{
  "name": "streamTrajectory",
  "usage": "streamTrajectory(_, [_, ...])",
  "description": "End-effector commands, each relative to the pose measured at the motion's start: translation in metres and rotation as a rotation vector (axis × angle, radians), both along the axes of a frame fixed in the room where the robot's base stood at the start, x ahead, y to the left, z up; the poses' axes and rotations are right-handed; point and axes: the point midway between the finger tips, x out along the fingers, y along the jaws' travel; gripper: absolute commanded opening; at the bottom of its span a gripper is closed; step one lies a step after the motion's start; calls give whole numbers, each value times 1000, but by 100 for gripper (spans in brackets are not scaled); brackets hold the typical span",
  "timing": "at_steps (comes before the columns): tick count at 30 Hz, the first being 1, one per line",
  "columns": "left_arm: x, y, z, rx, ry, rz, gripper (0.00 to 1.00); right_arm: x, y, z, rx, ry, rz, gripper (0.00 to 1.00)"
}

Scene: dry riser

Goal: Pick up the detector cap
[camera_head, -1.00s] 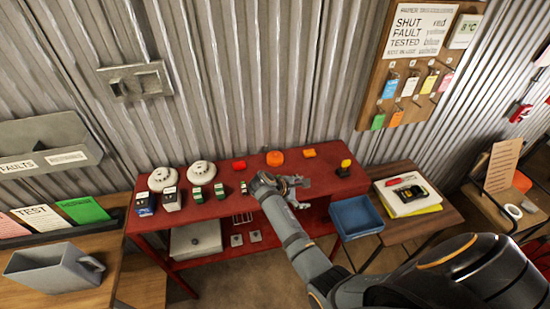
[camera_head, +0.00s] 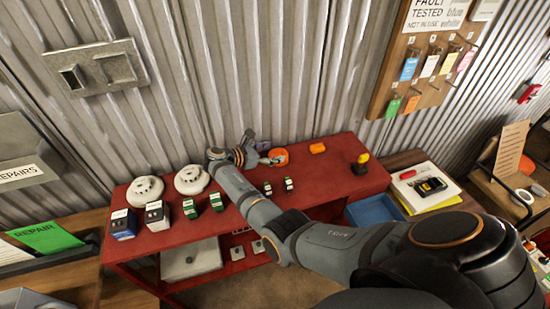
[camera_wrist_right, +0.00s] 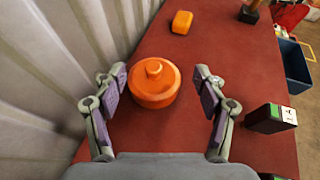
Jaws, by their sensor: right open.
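The detector cap, a round orange cap with a small knob on top, stands at the back of the red table in the head view (camera_head: 278,157). In the right wrist view the cap (camera_wrist_right: 153,83) sits between the two fingers, with a gap on each side. My right gripper (camera_wrist_right: 160,85) is open and empty around it, low over the table. In the head view the right gripper (camera_head: 262,152) is at the cap's left side, close to the wall. My left gripper is not in view.
The red table (camera_head: 345,185) also holds two white detectors (camera_head: 191,180), several small batteries and boxes, an orange block (camera_head: 317,148) and a yellow-topped black item (camera_head: 360,163). A corrugated wall stands close behind. A blue bin (camera_head: 372,211) is at the right.

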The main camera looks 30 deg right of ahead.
Motion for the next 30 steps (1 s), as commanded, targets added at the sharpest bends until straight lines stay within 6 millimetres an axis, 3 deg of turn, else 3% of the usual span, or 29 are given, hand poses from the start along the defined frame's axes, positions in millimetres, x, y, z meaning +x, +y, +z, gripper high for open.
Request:
streamTrajectory(3, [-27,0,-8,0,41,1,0,0,0,-5,0,0,0,72])
streamTrajectory(5, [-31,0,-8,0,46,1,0,0,0,-5,0,-1,0,72])
streamTrajectory(15, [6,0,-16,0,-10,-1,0,2,-24,-15,1,-1,0,72])
streamTrajectory(24, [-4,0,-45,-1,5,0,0,5,-63,-35,-1,-2,-2,72])
streamTrajectory(30, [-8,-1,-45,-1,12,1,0,5,-70,-33,2,-1,0,72])
